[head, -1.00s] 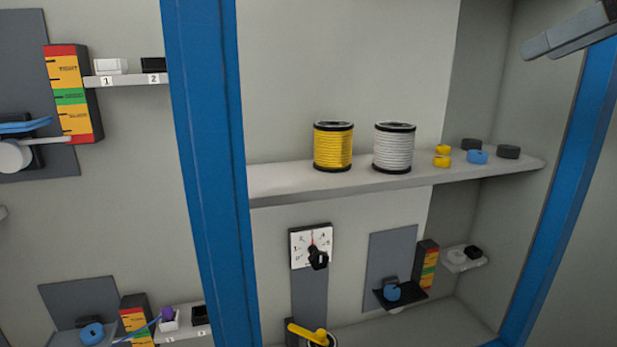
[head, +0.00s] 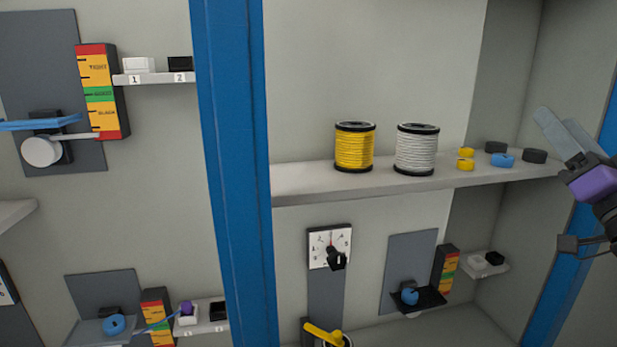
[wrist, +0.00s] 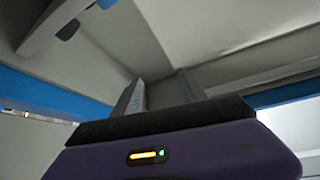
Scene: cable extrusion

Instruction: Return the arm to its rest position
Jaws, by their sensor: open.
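My gripper (head: 562,138) is at the right edge of the head view, in front of the right blue post. Its grey fingers point up and to the left, and its purple body sits below them. In the wrist view the two fingers (wrist: 158,92) stand apart with nothing between them. The gripper is open and empty. It touches nothing that I can see. Most of my arm is out of the head view.
A shelf (head: 320,185) holds a yellow spool (head: 354,148), a white spool (head: 416,150) and several small yellow, blue and dark rings. A blue post (head: 235,200) stands left of it. A dial (head: 330,247) and a yellow handle (head: 322,335) are below.

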